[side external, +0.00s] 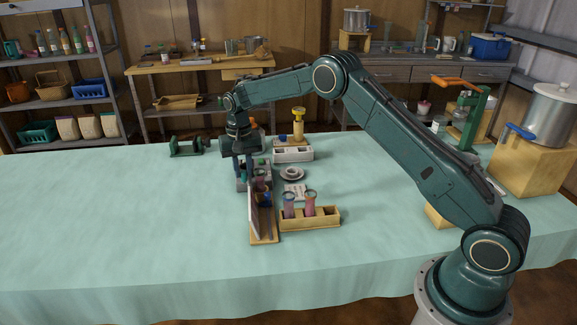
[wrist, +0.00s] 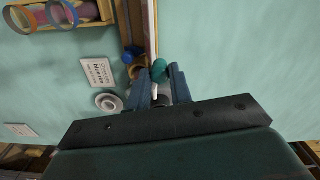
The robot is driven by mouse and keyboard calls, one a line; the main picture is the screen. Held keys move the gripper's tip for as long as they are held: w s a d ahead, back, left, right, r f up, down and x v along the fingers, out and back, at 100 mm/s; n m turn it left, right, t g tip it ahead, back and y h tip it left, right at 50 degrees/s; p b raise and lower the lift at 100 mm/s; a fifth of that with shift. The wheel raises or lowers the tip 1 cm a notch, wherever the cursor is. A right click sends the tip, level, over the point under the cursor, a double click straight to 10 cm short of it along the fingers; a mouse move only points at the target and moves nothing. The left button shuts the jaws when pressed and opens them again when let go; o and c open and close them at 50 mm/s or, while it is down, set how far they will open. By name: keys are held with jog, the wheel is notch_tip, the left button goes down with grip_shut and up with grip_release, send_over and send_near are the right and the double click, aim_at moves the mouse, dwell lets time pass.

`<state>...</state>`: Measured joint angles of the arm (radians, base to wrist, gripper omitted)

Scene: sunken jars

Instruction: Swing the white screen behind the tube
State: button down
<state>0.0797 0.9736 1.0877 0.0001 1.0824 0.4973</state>
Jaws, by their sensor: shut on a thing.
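The white screen (side external: 253,211) stands upright on a wooden base (side external: 265,238), left of the rack of jars. In the wrist view it shows nearly edge-on as a pale strip (wrist: 152,25). My gripper (side external: 245,178) points down at the far end of the screen. In the wrist view its fingers (wrist: 160,82) are shut on a teal round knob (wrist: 160,68), close to the near end of the strip. A blue ball (wrist: 128,57) sits just left of the fingers. I cannot tell which thing is the tube; the arm and screen hide part of this area.
A wooden rack (side external: 325,224) with purplish jars (side external: 290,206) stands right of the screen. A small dish (side external: 292,174), a printed card (side external: 295,191) and a white tray (side external: 294,155) lie behind it. A green stand (side external: 187,147) is at the back left. The cloth left of the screen is clear.

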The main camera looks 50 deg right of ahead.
jog(key=shift+w+r, duration=0.1)
jog(key=c, duration=1.3)
grip_release()
jog(key=shift+o, duration=0.2)
notch_tip(320, 180, up, 14)
